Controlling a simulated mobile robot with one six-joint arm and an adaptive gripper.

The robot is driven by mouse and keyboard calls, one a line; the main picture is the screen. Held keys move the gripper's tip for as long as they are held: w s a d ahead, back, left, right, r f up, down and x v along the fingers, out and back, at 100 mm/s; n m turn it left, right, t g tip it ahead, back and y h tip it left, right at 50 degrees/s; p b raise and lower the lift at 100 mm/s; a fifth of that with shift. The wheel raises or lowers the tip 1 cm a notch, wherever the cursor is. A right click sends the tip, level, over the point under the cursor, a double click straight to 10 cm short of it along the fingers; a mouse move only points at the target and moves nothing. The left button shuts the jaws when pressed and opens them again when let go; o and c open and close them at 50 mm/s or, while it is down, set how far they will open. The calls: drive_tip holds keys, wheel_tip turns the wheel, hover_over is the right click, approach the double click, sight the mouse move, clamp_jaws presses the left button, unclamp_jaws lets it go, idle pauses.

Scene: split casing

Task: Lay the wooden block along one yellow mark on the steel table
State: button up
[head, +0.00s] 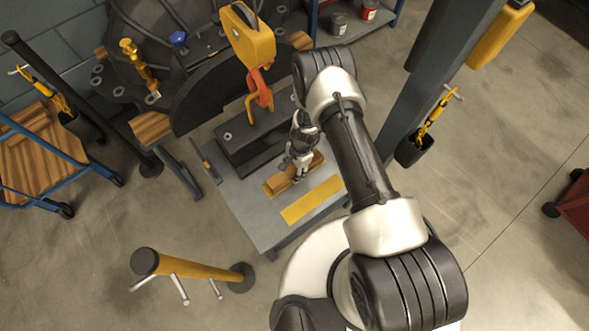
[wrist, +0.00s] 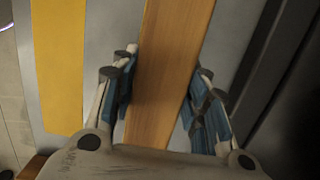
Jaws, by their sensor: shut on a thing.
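The wooden block (head: 284,183) is a long brown bar over the steel table (head: 253,222). My gripper (head: 297,168) reaches down from above and is shut on it. In the wrist view the block (wrist: 172,70) runs lengthwise between the blue-padded fingers (wrist: 166,65). One yellow mark (head: 313,200) lies bare, nearer my base and roughly parallel to the block; a bare mark also shows at left in the wrist view (wrist: 58,65). I cannot tell whether the block touches the table.
A dark steel casing piece (head: 250,138) stands behind the block on the table. A yellow hoist block (head: 248,38) with an orange hook hangs above it. A yellow post (head: 200,270) stands at front left, and a grey column (head: 425,85) at right.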

drive_tip(key=o, duration=1.3)
drive_tip(key=shift+f, duration=0.1)
